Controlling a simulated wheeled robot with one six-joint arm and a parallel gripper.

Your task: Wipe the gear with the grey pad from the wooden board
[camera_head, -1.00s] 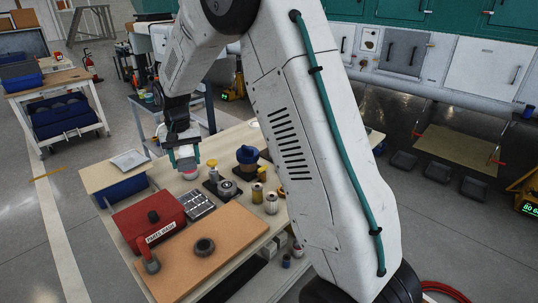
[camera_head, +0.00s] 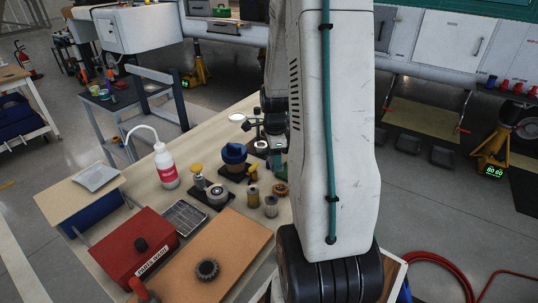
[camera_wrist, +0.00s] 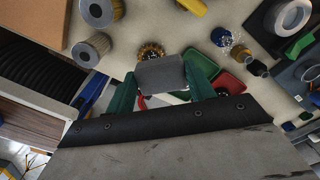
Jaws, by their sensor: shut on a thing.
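My gripper (camera_wrist: 162,76) has teal fingers shut on a small grey pad (camera_wrist: 159,72), seen in the wrist view. A brass-coloured gear (camera_wrist: 151,52) lies just beyond the pad's far edge on the bench; I cannot tell whether they touch. This gear also shows in the head view (camera_head: 281,189), close beside my arm. A dark gear (camera_head: 207,269) lies on the brown board (camera_head: 232,236). A pale wooden board (camera_head: 62,203) at the left bears a light grey, flat tray-like item (camera_head: 97,177).
In the wrist view, red and green trays (camera_wrist: 228,82) lie beyond the right finger.

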